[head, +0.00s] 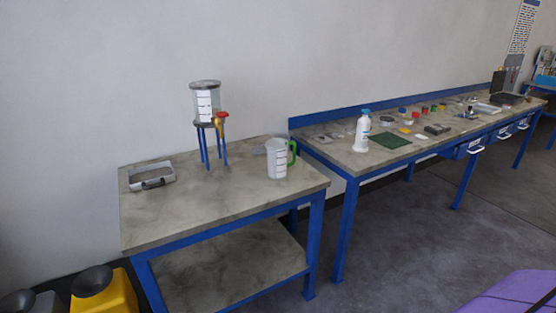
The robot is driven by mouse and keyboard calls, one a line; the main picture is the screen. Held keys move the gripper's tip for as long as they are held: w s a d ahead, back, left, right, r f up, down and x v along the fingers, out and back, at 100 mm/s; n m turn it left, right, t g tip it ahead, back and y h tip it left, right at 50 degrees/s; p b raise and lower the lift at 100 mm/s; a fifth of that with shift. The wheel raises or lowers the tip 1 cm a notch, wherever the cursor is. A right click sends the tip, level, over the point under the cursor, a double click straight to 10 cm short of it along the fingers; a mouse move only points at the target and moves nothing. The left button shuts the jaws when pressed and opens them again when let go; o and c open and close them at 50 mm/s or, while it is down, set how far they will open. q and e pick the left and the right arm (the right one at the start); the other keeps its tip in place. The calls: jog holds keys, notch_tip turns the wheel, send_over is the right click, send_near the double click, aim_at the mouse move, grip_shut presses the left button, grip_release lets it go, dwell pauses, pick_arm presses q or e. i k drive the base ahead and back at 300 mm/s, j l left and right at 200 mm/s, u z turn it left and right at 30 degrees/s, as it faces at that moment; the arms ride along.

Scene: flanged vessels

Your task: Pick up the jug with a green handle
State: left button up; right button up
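The jug (276,160) is white with dark measuring marks and stands upright near the right end of the nearer table (215,208). Its green handle (293,152) points to the right. Neither of my grippers shows in the head view.
A clear flanged vessel (205,103) with a red-handled tap (221,116) stands on blue legs behind left of the jug. A grey tray (152,177) lies at the table's left. A white bottle (362,134) stands on the long bench (345,157).

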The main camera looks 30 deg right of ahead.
aim_at(277, 148)
jog(key=i+l+u, duration=0.1)
jog(key=l, duration=0.55)
jog(key=i+l+u, duration=0.15)
jog(key=i+l, duration=0.15)
jog(key=l, duration=0.35)
jog(key=i+l+u, duration=0.1)
jog(key=l, duration=0.55)
jog(key=i+l+u, duration=0.15)
jog(key=l, duration=0.55)
jog(key=i+l+u, duration=0.1)
jog(key=l, duration=0.6)
jog(key=i+l+u, duration=0.15)
jog(key=l, duration=0.55)
